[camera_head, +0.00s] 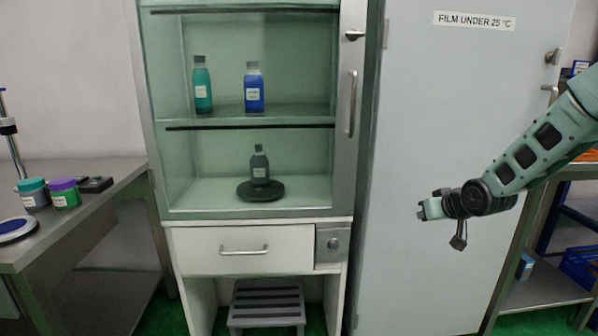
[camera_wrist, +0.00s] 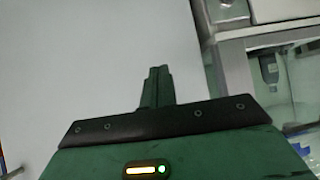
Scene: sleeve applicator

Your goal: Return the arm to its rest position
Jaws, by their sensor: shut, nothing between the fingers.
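My gripper (camera_head: 424,209) is at the right in the head view, held out in front of the tall grey door (camera_head: 450,110) labelled "FILM UNDER 25 °C". My arm (camera_head: 535,155) reaches in from the right edge. In the wrist view, my gripper's fingers (camera_wrist: 157,82) are together and hold nothing. Behind them are the plain grey door surface and, at the right, the glass-fronted cabinet edge (camera_wrist: 230,60). I cannot tell how far the fingers are from the door.
The cabinet (camera_head: 155,150) holds a teal bottle (camera_head: 202,85), a blue bottle (camera_head: 254,90) and a dark bottle (camera_head: 260,165) on a black disc (camera_head: 262,191). Its drawer (camera_head: 240,262) is closed above a step stool (camera_head: 266,300). A bench (camera_head: 110,200) with jars stands left; a shelf rack (camera_head: 545,290) stands right.

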